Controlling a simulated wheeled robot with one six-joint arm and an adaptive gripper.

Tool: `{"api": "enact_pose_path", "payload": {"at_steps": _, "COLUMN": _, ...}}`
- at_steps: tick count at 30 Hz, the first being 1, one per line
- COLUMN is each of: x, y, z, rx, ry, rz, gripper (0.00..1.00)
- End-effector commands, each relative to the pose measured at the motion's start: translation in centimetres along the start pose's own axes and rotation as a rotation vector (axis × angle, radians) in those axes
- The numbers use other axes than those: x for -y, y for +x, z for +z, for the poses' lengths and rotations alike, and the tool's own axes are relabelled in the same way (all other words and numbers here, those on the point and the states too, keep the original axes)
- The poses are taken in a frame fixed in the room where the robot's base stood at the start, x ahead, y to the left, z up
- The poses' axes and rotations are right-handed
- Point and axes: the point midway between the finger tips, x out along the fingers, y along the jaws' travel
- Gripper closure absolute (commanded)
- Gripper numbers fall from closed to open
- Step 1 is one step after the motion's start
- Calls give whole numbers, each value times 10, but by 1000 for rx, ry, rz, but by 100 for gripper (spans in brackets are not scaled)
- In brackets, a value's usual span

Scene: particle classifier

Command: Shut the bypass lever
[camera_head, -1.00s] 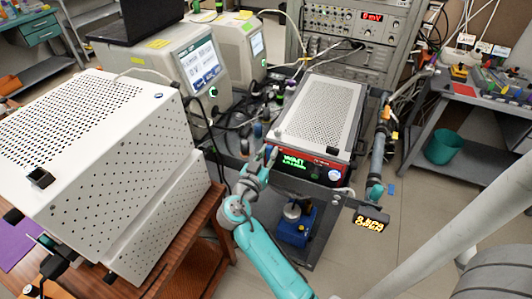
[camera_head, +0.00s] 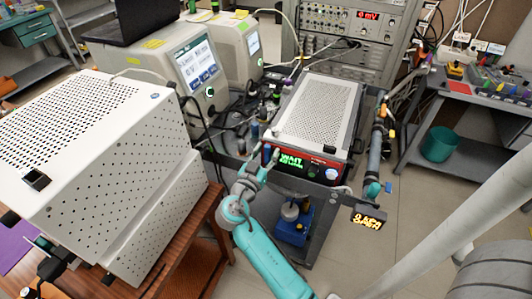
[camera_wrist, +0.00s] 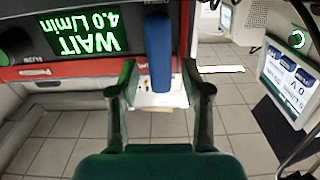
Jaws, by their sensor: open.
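A blue bar that looks like the bypass lever's handle shows in the wrist view (camera_wrist: 158,52), between my two fingers in the picture. Whether it touches either finger I cannot tell. A small blue upright piece, probably the same handle, shows in the head view (camera_head: 254,133), just beyond my gripper (camera_head: 262,160). My gripper is open, with its fingers spread on either side of the bar in the wrist view (camera_wrist: 162,78). The lever's pivot is hidden. A small display (camera_head: 369,218) at the right reads OPEN in yellow.
The red-fronted instrument (camera_head: 318,120) with a green WAIT readout is right beside my gripper. A large white perforated box (camera_head: 150,190) stands close on the left. A blue device (camera_head: 294,225) sits below, right of my arm. Pipework (camera_head: 376,145) runs along the right.

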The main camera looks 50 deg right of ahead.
Motion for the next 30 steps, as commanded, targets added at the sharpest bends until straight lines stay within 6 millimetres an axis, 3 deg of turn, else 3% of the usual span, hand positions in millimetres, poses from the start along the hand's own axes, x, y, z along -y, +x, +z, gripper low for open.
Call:
{"api": "enact_pose_path", "payload": {"at_steps": 7, "x": 1, "y": -13, "z": 0, "rx": -1, "ry": 0, "rz": -2, "gripper": 52}}
{"api": "enact_pose_path", "payload": {"at_steps": 21, "x": 1, "y": -96, "z": 0, "rx": 0, "ry": 0, "rz": -4, "gripper": 52}}
{"api": "enact_pose_path", "payload": {"at_steps": 30, "x": 0, "y": -119, "z": 0, "rx": 0, "ry": 0, "rz": 0, "gripper": 52}}
